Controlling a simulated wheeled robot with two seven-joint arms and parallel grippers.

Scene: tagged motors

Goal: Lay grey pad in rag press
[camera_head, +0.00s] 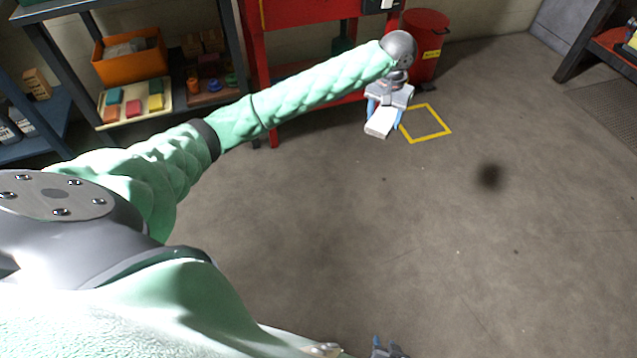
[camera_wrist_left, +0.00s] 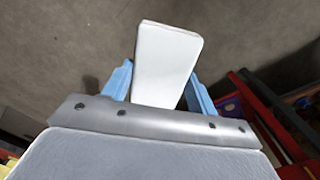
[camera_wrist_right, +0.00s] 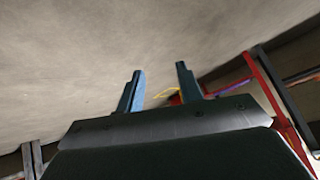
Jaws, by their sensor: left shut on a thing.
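My left gripper (camera_head: 384,108) is shut on a pale grey pad (camera_head: 380,123), which sticks out beyond its blue fingers above the floor. The pad (camera_wrist_left: 167,62) also shows between the fingers in the left wrist view, and nothing else touches its free end. My right gripper (camera_wrist_right: 160,88) is open and empty in the right wrist view; only a bit of it (camera_head: 388,349) shows at the bottom of the head view. I cannot make out the rag press for certain in any view.
A red bin (camera_head: 430,48) with a yellow label stands behind my left gripper, beside a red workbench (camera_head: 258,75). A yellow square (camera_head: 426,123) marks the floor. The shelf at left holds an orange crate (camera_head: 128,68) and a tray (camera_head: 136,118) of coloured pads. The middle floor is clear.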

